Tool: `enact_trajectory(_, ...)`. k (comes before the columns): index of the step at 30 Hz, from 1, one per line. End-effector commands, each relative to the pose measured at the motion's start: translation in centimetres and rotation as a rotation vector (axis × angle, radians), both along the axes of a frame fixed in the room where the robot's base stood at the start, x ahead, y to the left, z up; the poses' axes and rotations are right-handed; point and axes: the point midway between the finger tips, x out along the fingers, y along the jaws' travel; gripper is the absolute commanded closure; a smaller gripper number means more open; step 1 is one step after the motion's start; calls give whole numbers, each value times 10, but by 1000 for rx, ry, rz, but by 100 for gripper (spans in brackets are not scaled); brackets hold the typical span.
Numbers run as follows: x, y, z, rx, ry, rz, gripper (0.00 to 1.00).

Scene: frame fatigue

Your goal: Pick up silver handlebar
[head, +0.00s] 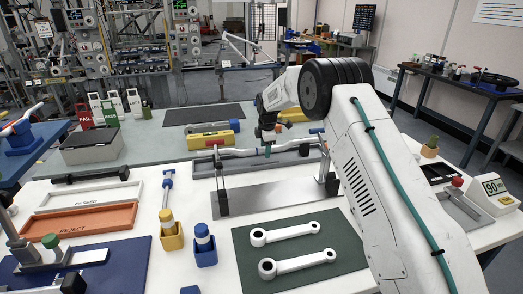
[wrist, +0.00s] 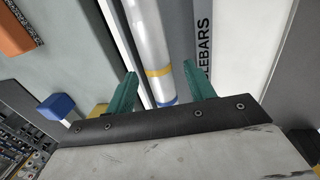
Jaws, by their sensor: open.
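The silver handlebar (head: 290,147) lies along a grey tray (head: 232,168) in the middle of the table in the head view. In the wrist view it is a shiny tube (wrist: 148,32) with a yellow band and a blue end. My gripper (head: 267,148) is at the middle of the bar in the head view. In the wrist view my gripper (wrist: 159,82) is open, with one teal finger on each side of the tube. Whether the fingers touch it I cannot tell. My arm hides part of the area to the right.
A metal stand (head: 270,197) with black posts is in front of the tray. Two white crank arms (head: 285,232) lie on a green mat. Blue and yellow holders, an orange reject tray (head: 82,221) and a white passed tray (head: 68,192) are to the left.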

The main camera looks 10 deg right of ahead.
Motion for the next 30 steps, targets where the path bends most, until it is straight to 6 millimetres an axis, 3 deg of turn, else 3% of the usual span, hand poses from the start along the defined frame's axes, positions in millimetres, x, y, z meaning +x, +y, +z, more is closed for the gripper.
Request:
enact_trajectory(7, 1, 0, -3, 0, -2, 0, 46)
enact_trajectory(13, 1, 0, -3, 0, -1, -1, 100)
enact_trajectory(23, 2, 0, 4, 0, -4, 0, 100)
enact_trajectory(30, 2, 0, 47, 0, -6, 0, 100)
